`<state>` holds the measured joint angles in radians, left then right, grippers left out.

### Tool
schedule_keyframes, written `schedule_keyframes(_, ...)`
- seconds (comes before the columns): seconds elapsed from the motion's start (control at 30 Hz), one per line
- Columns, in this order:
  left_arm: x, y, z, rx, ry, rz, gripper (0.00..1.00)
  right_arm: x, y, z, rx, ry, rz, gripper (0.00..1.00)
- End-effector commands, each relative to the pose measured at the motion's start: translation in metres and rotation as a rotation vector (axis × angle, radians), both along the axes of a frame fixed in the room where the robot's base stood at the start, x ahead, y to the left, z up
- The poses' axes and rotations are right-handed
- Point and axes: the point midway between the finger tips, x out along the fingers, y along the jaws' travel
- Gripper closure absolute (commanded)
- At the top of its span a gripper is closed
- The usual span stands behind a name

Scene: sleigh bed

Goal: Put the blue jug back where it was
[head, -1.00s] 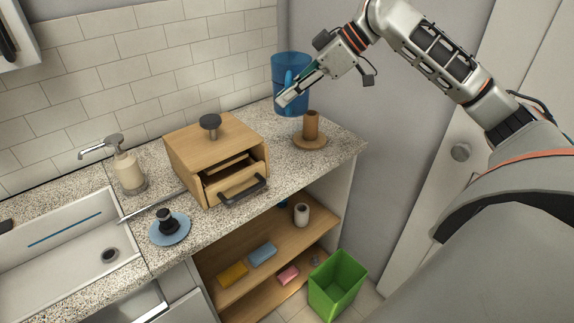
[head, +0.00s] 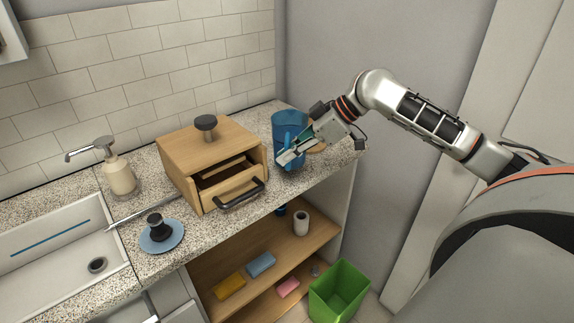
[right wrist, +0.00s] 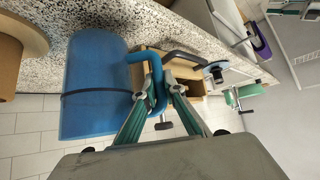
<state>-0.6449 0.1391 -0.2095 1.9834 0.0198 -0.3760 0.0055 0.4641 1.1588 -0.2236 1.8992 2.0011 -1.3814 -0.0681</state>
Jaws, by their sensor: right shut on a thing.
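The blue jug (head: 289,126) is upright over the right part of the speckled counter, between the wooden box and the wooden stand. I cannot tell whether its base touches the counter. My right gripper (head: 286,158) is shut on the jug's handle, on the near side. In the right wrist view the fingers (right wrist: 159,84) close on the blue handle, and the jug's body (right wrist: 92,90) with a dark band lies left of them. My left gripper is not in view.
The wooden box (head: 205,152) with a part-open drawer stands close left of the jug. The wooden stand (head: 318,148) is partly hidden behind my gripper; it also shows in the right wrist view (right wrist: 22,38). A green bin (head: 338,292) stands below the counter.

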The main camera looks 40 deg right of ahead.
Motion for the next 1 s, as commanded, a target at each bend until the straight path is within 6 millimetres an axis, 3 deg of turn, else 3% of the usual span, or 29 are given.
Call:
schedule_keyframes(0.2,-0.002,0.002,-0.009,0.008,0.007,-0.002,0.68,0.0,0.001,-0.03,0.002,0.004,0.0,1.0)
schedule_keyframes(0.53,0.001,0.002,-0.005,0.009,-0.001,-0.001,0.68,0.0,0.0,-0.031,0.0,0.002,0.0,1.0)
schedule_keyframes(0.6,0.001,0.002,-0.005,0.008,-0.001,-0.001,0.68,0.0,0.0,-0.032,0.0,0.003,0.001,0.78)
schedule_keyframes(0.63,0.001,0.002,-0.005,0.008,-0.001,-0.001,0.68,0.0,0.0,-0.032,0.0,0.003,0.001,0.74)
schedule_keyframes(1.0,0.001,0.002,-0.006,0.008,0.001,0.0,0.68,0.0,0.0,-0.03,0.001,0.002,0.001,0.74)
